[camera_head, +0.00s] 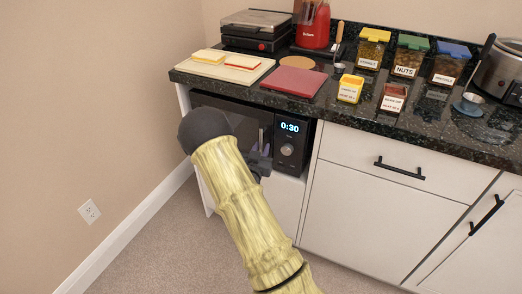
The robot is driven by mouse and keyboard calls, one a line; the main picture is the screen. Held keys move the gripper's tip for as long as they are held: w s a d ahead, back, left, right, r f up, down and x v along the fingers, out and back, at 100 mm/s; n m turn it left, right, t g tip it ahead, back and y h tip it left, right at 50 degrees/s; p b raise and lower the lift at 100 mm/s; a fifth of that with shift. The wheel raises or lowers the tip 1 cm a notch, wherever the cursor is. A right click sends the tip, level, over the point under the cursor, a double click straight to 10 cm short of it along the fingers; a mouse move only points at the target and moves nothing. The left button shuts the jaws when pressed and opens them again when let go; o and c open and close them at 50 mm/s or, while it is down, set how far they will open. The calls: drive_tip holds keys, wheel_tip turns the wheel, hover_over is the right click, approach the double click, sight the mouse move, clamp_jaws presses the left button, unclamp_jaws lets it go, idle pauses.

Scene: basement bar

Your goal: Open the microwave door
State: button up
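The microwave (289,148) is black and sits in an open cabinet bay under the counter at the left. Its lit display reads 0:30, with a dial below it on the right side. Its door (243,122) is largely hidden behind my arm and appears closed. My arm crosses in front from the bottom of the view. My dark gripper (262,158) is at the door's right side, close to the control panel. It is partly hidden by my arm. I cannot tell whether it touches the door or handle, or how its fingers stand.
The dark counter (350,115) above holds a cutting board (250,75), a red board (293,82), labelled jars (410,57) and a slow cooker (500,70). White drawers with black handles (400,168) stand to the right. A wall (90,90) is at the left. Carpet (175,240) is open below.

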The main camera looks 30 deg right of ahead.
drive_tip(key=shift+d, duration=0.1)
clamp_jaws()
drive_tip(key=shift+a, duration=0.2)
